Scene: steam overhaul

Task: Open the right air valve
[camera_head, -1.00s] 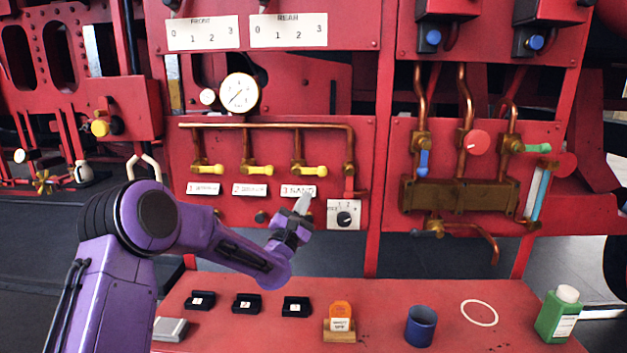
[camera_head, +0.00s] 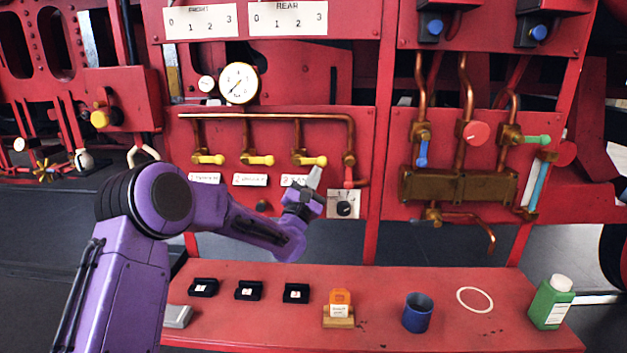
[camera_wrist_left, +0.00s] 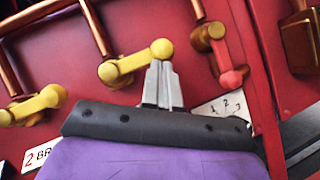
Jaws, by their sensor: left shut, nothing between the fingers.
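Three yellow-handled valves hang from a copper pipe on the red panel: a left one (camera_head: 208,159), a middle one (camera_head: 258,160) and a right one (camera_head: 311,160). All three handles lie sideways, pointing right. My left gripper (camera_head: 314,178) is shut and empty, with its tips just below the right yellow handle's end. In the left wrist view the shut fingertips (camera_wrist_left: 160,70) are at the round knob of the right yellow handle (camera_wrist_left: 135,62); I cannot tell whether they touch. The gripper partly covers the label under that valve. My right gripper is not in view.
A red-handled valve (camera_head: 349,177) and a dial plate (camera_head: 343,204) sit right of the gripper. A pressure gauge (camera_head: 239,83) is above. The red bench (camera_head: 390,285) below holds small black boxes, an orange item, a blue cup (camera_head: 417,313) and a green bottle (camera_head: 551,302).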

